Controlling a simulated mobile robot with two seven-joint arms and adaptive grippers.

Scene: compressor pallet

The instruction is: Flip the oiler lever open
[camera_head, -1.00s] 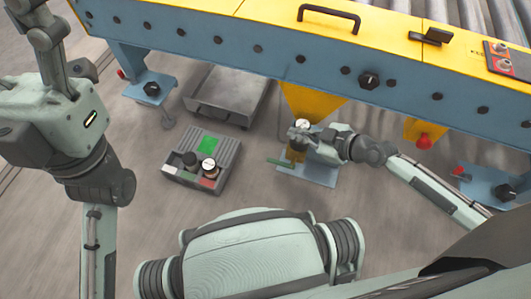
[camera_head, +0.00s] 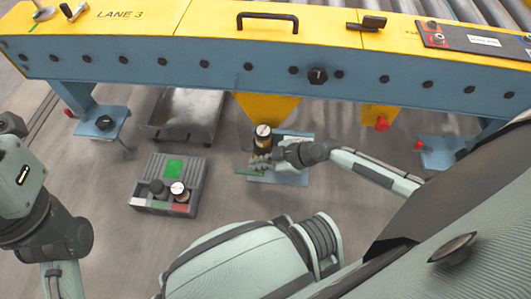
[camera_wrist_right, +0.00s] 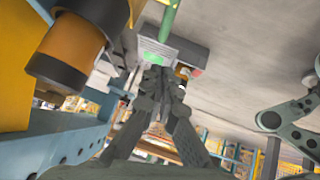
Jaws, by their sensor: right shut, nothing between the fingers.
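The oiler (camera_head: 263,140), an amber and dark cylinder with a white round top, stands upright below the yellow chute in the head view. In the right wrist view its amber body (camera_wrist_right: 72,45) with a dark lower collar is close at the upper left. A thin green bar (camera_head: 248,172) juts out to the left beside it; it also shows in the wrist view (camera_wrist_right: 170,14). I cannot tell whether this is the lever. My right gripper (camera_head: 260,163) is shut and empty, at the oiler's near side; contact is unclear. My left gripper is out of view.
A grey tray (camera_head: 149,204) with a green pad and small parts lies left on the floor. A grey cart (camera_head: 186,133) stands behind it. The blue conveyor beam (camera_head: 180,70) with its yellow top (camera_head: 200,18) overhangs the oiler. Open floor lies around the tray.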

